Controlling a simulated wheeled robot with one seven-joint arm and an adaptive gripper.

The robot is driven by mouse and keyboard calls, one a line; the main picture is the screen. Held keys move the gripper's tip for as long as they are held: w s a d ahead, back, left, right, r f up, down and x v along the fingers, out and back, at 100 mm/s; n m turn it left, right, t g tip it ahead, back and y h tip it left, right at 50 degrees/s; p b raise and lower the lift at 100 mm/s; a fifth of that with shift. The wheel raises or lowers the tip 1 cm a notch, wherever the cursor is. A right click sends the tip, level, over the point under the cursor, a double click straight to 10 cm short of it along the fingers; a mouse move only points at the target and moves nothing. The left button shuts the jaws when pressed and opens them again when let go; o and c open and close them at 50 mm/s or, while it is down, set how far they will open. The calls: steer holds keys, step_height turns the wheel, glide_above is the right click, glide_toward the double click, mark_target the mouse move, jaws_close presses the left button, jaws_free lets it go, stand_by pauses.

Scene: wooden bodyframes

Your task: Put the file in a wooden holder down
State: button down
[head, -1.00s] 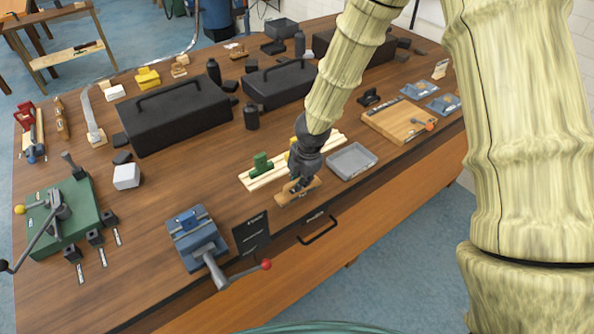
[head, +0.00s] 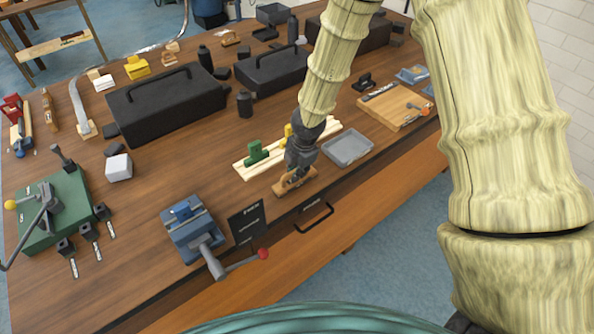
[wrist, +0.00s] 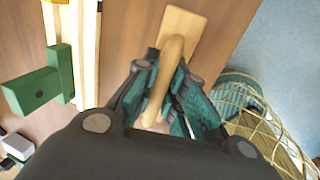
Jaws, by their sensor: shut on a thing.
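The file in a wooden holder (head: 281,190) is a small tan wooden piece near the front edge of the workbench. In the wrist view its flat base (wrist: 188,25) and curved handle (wrist: 172,62) show. My gripper (head: 294,175) is shut on the handle from above. In the wrist view its teal-padded fingers (wrist: 166,95) stand on both sides of the handle. The holder looks close to the tabletop; whether it touches is hard to tell. The file itself is hidden.
A pale wooden strip with a green block (head: 257,152) lies just behind the holder. A grey tray (head: 348,150) is to the right. A dark sign (head: 247,222) and a blue vise (head: 192,230) are at the front left. Black toolboxes (head: 165,107) stand further back.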

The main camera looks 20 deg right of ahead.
steer(key=c, duration=1.5)
jaws_free()
steer(key=shift+w+f, duration=0.1)
step_height(320, 180, up, 12)
steer(key=s+b, duration=0.2)
steer(key=s+d+f+n+g+h, duration=0.15)
steer(key=s+d+f+n, duration=0.25)
steer(key=s+f+n, duration=0.6)
steer(key=s+d+f+n+h, duration=0.35)
steer(key=s+f+n, duration=0.25)
steer(key=f+n, duration=0.9)
steer(key=s+a+f+n+y, duration=0.1)
steer(key=s+f+n, duration=0.1)
steer(key=s+n, duration=0.4)
steer(key=s+a+f+n+y, duration=0.1)
steer(key=s+a+f+n, duration=0.1)
steer(key=s+n, duration=0.4)
steer(key=s+a+f+n+y, duration=0.1)
steer(key=s+f+n+y, duration=0.1)
steer(key=s+f+n, duration=0.2)
steer(key=shift+s+a+f+n+g, duration=0.15)
steer(key=shift+s+n, duration=0.35)
steer(key=shift+n, duration=0.95)
steer(key=shift+s+a+r+n, duration=0.1)
steer(key=shift+s+n, duration=0.35)
steer(key=shift+n, duration=0.95)
steer(key=shift+s+a+f+n+g, duration=0.15)
steer(key=shift+s+n, duration=0.35)
steer(key=shift+n, duration=0.95)
